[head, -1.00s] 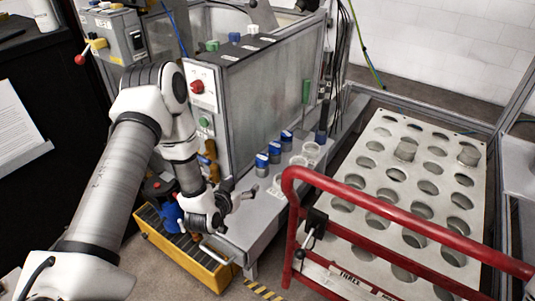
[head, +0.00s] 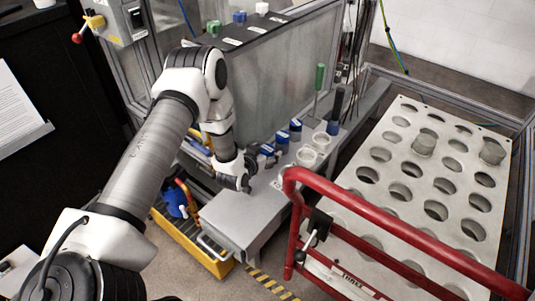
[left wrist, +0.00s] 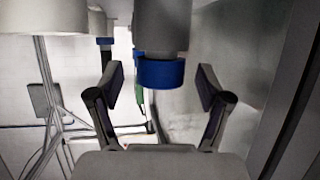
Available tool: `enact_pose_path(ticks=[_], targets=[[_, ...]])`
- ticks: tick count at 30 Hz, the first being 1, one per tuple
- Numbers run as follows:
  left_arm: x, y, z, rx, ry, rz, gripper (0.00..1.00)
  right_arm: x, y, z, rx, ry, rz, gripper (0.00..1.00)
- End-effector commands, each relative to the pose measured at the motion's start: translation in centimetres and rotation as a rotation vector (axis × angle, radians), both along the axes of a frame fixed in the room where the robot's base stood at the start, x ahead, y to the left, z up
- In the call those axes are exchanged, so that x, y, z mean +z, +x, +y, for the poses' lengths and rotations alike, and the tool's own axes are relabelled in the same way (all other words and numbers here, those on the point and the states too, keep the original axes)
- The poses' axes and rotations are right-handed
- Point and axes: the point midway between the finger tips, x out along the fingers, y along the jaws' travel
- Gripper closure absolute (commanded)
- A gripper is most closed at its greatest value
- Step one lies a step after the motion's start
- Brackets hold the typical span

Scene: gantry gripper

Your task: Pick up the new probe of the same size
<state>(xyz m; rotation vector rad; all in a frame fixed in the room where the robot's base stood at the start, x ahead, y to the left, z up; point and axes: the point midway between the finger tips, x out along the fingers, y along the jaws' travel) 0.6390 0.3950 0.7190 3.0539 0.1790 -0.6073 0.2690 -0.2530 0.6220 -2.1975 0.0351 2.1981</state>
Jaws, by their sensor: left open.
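Several grey probes with blue bands stand in a row on the grey bench (head: 240,222); two of them (head: 281,139) (head: 295,128) show clearly in the head view. My left gripper (head: 262,166) is low over the bench at the near end of this row, and partly hides the nearest probe. In the left wrist view my open left gripper (left wrist: 161,92) has its fingers apart. A grey cylinder with a blue band (left wrist: 160,72) shows centred between them, apart from both fingers. I cannot tell its exact distance. My right gripper is not in view.
White rings (head: 306,156) stand beside the probes. A green-handled tool (head: 319,78) and a dark-handled tool (head: 335,108) stand behind. A red rail (head: 400,238) borders the holed plate (head: 395,150) at right. A yellow crate (head: 190,242) sits below the bench.

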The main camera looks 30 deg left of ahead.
Motion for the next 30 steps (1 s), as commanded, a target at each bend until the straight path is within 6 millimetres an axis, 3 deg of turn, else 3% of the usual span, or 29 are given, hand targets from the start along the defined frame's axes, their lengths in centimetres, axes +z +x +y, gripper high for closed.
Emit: enact_pose_path(ticks=[2, 3, 8, 9, 20, 25, 30], targets=[[0.0, 0.0, 0.0, 0.0, 0.0, 0.0, 0.22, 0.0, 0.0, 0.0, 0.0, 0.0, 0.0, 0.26], [0.0, 0.0, 0.0, 0.0, 0.0, 0.0, 0.29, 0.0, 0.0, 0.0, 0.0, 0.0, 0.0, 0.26], [0.0, -0.1, 0.0, 0.0, 0.0, 0.0, 0.86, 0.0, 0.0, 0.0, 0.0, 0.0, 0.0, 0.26], [0.0, -0.1, 0.0, 0.001, 0.0, 0.0, 0.89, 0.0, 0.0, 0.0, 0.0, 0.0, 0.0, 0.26], [0.4, -0.1, 0.0, 0.001, -0.001, 0.0, 0.89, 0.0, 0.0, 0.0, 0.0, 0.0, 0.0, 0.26], [2.5, 0.0, 0.1, 0.002, -0.001, -0.002, 0.89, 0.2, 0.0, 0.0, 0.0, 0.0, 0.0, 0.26], [5.9, 0.0, 0.1, 0.002, -0.002, -0.003, 0.89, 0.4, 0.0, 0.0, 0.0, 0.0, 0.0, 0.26]])
